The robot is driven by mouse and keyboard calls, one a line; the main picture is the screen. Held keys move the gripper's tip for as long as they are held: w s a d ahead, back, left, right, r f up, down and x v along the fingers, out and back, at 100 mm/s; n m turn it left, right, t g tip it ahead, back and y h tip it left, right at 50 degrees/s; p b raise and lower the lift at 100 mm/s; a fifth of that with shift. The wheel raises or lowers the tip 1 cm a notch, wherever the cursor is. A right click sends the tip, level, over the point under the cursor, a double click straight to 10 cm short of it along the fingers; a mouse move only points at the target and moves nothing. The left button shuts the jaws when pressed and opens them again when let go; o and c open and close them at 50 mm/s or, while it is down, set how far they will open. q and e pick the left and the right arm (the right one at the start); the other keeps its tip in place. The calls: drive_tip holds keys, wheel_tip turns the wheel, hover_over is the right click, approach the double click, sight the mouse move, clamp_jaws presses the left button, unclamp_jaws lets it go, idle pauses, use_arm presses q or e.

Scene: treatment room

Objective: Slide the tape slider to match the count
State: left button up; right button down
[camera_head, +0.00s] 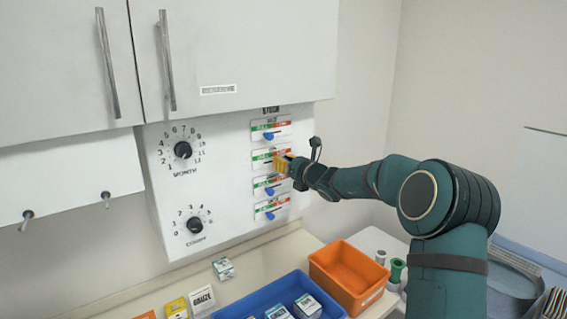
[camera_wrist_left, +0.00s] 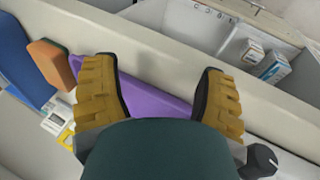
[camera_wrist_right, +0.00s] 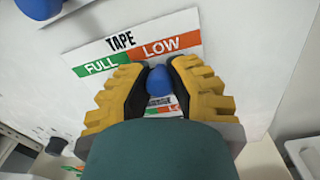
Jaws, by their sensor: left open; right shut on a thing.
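The tape slider panel (camera_head: 260,157) is a white label with a green FULL side and an orange LOW side. It is the second of several slider panels stacked on the white box. In the right wrist view the label (camera_wrist_right: 122,42) reads TAPE. My right gripper (camera_head: 284,163) is shut on the blue slider knob (camera_wrist_right: 159,82), which sits below the LOW side; its fingers hide part of the panel. The count dial (camera_head: 194,225) is black, low on the box, its pointer too small to read. My left gripper (camera_wrist_left: 160,90) is open above a purple object (camera_wrist_left: 155,100).
Other blue knobs show above (camera_head: 268,136) and below (camera_head: 270,191) the tape panel. A month dial (camera_head: 183,150) is above the count dial. A blue tray (camera_head: 240,305) with small boxes and an orange bin (camera_head: 349,272) stand on the counter below. Cabinet doors (camera_head: 235,50) are overhead.

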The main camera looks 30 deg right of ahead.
drive_tip(key=c, duration=1)
unclamp_jaws()
drive_tip(key=shift+d, duration=0.25)
use_arm(q)
drive_tip(key=shift+d, duration=0.2)
use_arm(e)
drive_tip(key=shift+o, duration=0.9)
drive_tip(key=shift+d+f, duration=0.1)
use_arm(q)
drive_tip(key=shift+a, duration=0.1)
use_arm(e)
drive_tip(key=shift+s, duration=0.2)
drive_tip(key=s+d, duration=0.1)
drive_tip(key=s, duration=1)
drive_tip(key=shift+s+d, duration=0.15)
drive_tip(key=shift+s, duration=0.15)
use_arm(q)
drive_tip(key=shift+s, duration=0.1)
